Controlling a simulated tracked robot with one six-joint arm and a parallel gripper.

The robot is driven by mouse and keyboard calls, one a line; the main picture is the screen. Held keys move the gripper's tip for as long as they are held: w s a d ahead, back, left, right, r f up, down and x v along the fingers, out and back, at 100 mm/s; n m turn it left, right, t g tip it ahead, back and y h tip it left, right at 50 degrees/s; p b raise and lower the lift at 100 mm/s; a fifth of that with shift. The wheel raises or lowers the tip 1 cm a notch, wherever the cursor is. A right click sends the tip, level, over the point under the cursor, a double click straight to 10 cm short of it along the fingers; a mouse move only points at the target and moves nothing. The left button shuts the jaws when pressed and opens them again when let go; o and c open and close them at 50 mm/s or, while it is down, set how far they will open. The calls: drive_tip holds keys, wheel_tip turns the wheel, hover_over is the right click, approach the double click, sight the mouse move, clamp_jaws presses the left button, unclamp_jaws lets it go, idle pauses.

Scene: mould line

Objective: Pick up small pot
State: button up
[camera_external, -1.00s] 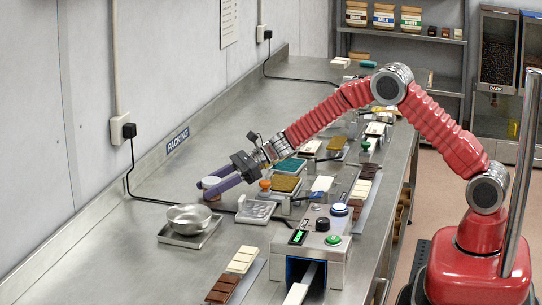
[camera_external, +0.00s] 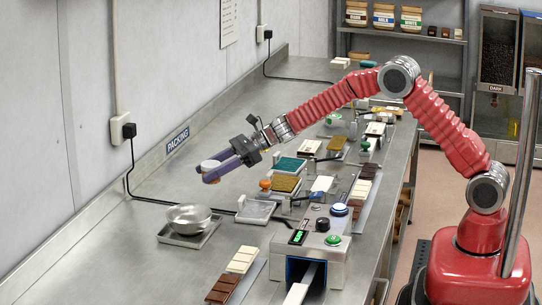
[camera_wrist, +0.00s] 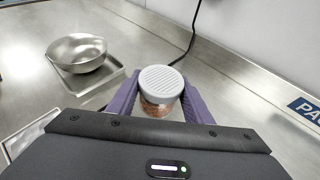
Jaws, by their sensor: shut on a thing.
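The small pot (camera_wrist: 161,93) has a ribbed white lid and a brownish body. It sits between the two purple fingers of my gripper (camera_wrist: 160,92) in the wrist view, and the fingers are shut on its sides. In the external view the pot (camera_external: 210,167) shows at the tips of my gripper (camera_external: 211,172), held above the steel bench.
A metal bowl (camera_external: 188,217) stands on a square steel plate (camera_external: 191,238) in front of the gripper. Chocolate bars (camera_external: 232,275), moulds (camera_external: 287,184) and a machine with buttons (camera_external: 316,240) are to the right. The bench by the wall (camera_external: 120,220) is clear.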

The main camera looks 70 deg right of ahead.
sight(210, 163)
wheel_tip(210, 163, up, 5)
drive_tip(key=shift+f, duration=0.1)
drive_tip(key=shift+d, duration=0.1)
idle(0.6)
